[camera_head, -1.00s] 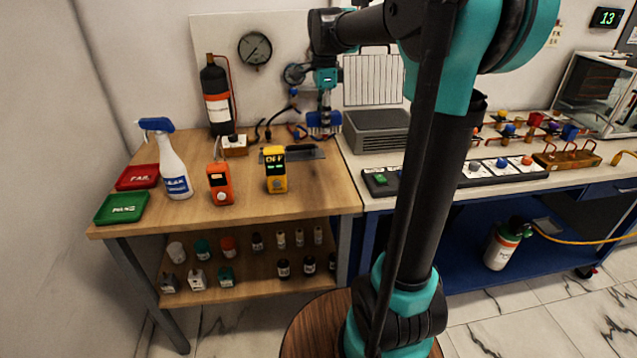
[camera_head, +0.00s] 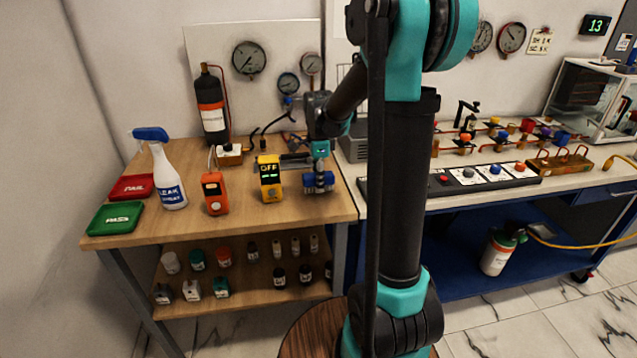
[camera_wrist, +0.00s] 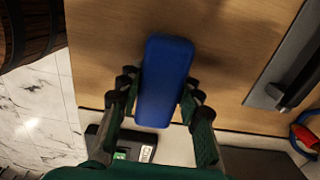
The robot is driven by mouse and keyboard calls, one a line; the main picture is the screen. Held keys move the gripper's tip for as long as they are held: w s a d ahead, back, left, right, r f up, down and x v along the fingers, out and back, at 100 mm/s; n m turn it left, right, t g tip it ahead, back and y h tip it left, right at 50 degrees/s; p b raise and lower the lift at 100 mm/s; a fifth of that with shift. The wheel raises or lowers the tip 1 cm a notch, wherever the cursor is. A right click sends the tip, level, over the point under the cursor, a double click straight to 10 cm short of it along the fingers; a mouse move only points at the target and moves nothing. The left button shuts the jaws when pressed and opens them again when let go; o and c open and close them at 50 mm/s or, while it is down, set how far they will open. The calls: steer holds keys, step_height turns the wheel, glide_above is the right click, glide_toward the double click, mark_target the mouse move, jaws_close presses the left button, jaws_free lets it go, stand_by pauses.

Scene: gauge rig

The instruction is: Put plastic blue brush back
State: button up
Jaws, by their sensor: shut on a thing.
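The blue plastic brush (camera_head: 319,182) is in my gripper (camera_head: 320,172), over the right part of the wooden table's top. In the wrist view the brush (camera_wrist: 166,80) is a smooth blue block lying lengthwise between the two dark green fingers of my gripper (camera_wrist: 158,95). The fingers are shut on its sides. Its underside is hidden in the wrist view. I cannot tell whether it touches the tabletop or hangs just above it.
A yellow meter (camera_head: 270,180) stands left of the brush, with an orange meter (camera_head: 215,193) and a spray bottle (camera_head: 165,172) farther left. A flat metal tool with a dark handle (camera_wrist: 300,75) lies close by. The front tabletop (camera_head: 240,226) is clear.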

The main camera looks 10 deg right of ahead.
steer(key=shift+f, duration=0.4)
steer(key=o, duration=1.1)
steer(key=shift+f, duration=0.15)
step_height(320, 180, up, 12)
steer(key=shift+s+r, duration=0.1)
steer(key=s+f+n, duration=0.2)
steer(key=s, duration=0.1)
steer(key=s+d+f+n+t, duration=0.1)
steer(key=s+f+n, duration=0.2)
steer(key=s+d+f+n+t, duration=0.1)
steer(key=s+f+n, duration=0.1)
steer(key=s+n, duration=0.1)
steer(key=shift+s+d+f, duration=0.2)
steer(key=shift+s+f, duration=0.05)
steer(key=shift+f, duration=0.05)
steer(key=s+f+n, duration=0.3)
steer(key=s, duration=0.1)
steer(key=s+d+f+n+t, duration=0.1)
steer(key=s+f+n, duration=0.2)
steer(key=s, duration=0.1)
steer(key=s+f+n+t, duration=0.1)
steer(key=s+f+n, duration=0.2)
steer(key=s+n, duration=0.1)
steer(key=shift+s+d+f, duration=0.15)
steer(key=shift+s+d, duration=0.05)
steer(key=shift+d, duration=0.15)
